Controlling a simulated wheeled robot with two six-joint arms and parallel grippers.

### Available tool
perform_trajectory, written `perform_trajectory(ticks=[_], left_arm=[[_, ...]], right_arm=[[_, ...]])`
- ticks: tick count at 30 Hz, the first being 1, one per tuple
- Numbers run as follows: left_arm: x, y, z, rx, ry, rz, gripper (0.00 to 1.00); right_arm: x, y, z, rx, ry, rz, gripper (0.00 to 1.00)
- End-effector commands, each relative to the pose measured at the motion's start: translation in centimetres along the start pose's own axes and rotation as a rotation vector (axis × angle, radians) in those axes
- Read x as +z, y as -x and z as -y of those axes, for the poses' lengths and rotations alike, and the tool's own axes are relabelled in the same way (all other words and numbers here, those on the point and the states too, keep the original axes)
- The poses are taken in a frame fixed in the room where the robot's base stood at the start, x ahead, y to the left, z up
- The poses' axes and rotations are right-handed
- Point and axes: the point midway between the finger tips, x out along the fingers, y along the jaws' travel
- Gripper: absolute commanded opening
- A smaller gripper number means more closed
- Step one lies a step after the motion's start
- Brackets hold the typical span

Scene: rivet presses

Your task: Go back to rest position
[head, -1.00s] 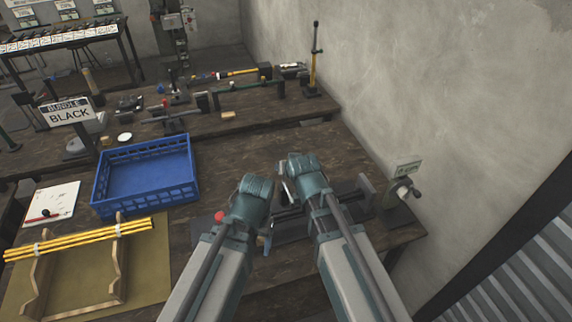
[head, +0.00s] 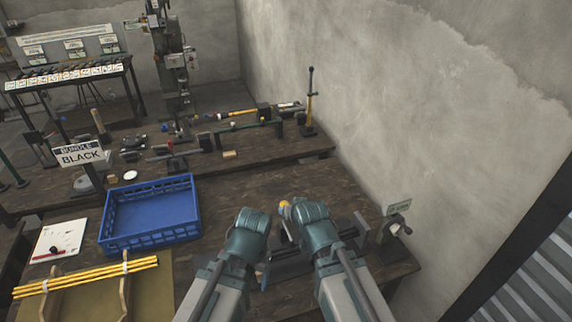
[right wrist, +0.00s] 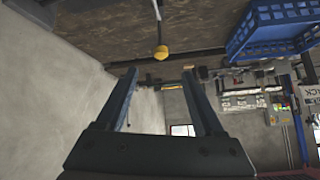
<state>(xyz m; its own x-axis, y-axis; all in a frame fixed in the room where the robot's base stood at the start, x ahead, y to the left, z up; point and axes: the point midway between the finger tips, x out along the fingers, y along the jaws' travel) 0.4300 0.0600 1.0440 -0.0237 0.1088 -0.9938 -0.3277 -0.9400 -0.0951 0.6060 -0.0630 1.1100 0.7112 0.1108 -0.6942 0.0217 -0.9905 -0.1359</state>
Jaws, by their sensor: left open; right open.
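My left arm enters the head view at the bottom, and its wrist hides most of my left gripper (head: 262,273), which is open above the front of the bench. My right arm reaches in beside it over the press at the right, and its wrist covers the right gripper there. In the right wrist view my right gripper (right wrist: 160,75) has its two fingers spread, with nothing between them. A lever with a yellow knob (right wrist: 161,52) hangs beyond the fingertips, apart from them. The knob also shows in the head view (head: 284,208), next to the right wrist.
A blue crate (head: 150,238) stands on the wooden bench, empty. Yellow rods (head: 85,277) lie on a wooden rack at the front left. A "BUNDLE BLACK" sign (head: 78,154) stands behind. A wall (head: 400,100) closes the right side. Bench space right of the crate is clear.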

Motion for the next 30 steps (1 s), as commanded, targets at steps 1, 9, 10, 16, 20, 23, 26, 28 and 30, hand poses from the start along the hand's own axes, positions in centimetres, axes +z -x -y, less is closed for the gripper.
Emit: perform_trajectory(ticks=[1, 9, 10, 16, 20, 23, 26, 28, 30], left_arm=[[0.0, 0.0, 0.0, 0.0, 0.0, 0.0, 0.73], [-0.1, -1.8, -0.2, 0.0, 0.0, 0.0, 0.73], [-0.1, -2.1, -0.2, 0.0, 0.0, 0.0, 0.73], [-0.2, -3.6, -0.3, 0.0, 0.001, 0.0, 0.73], [-0.2, -4.1, -0.4, 0.0, 0.001, 0.0, 0.73], [-0.2, -4.3, -0.4, 0.0, 0.001, 0.0, 0.73], [-0.2, -4.2, -0.4, 0.0, 0.001, 0.0, 0.73], [-0.2, -4.2, -0.4, 0.0, 0.001, 0.0, 0.73], [-0.2, -4.2, -0.4, 0.0, 0.001, 0.0, 0.73]], right_arm=[[0.0, 0.0, 0.0, 0.0, 0.0, 0.0, 0.7], [7.2, -0.4, 0.2, 0.042, 0.12, 0.257, 0.7], [8.7, -0.3, 0.2, 0.05, 0.147, 0.312, 0.7], [16.4, 2.2, -0.2, 0.087, 0.299, 0.642, 0.7], [19.0, 3.9, -0.6, 0.1, 0.361, 0.78, 0.7], [19.9, 4.7, -0.7, 0.104, 0.382, 0.834, 0.7], [20.1, 5.0, -0.8, 0.105, 0.389, 0.851, 0.7], [20.1, 5.0, -0.8, 0.105, 0.389, 0.852, 0.7], [20.1, 5.0, -0.8, 0.105, 0.388, 0.851, 0.7]])
